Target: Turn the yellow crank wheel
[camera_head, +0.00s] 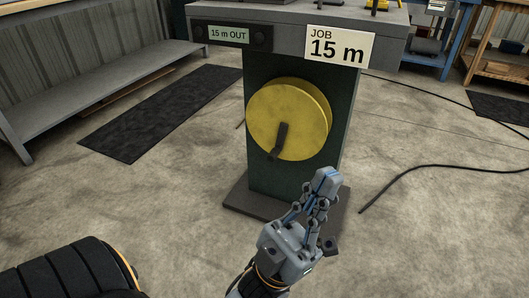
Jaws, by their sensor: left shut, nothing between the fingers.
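The yellow crank wheel (303,112) is mounted on the front of a dark green pedestal (260,175). A dark crank handle (279,141) sits on its face, slanting down to the lower left. My left gripper (327,178) is shut and empty, in front of the pedestal and below and right of the wheel in the picture. It appears apart from the wheel and handle. A display (228,34) above the wheel reads "15 m OUT". A sign (340,46) beside it reads "JOB 15 m". My right gripper is not in view.
A grey bench (90,62) stands at the left, with a dark mat (160,112) on the concrete floor before it. A black cable (430,168) lies on the floor at the right. Blue and wooden tables stand at the back right. The floor around the pedestal is mostly clear.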

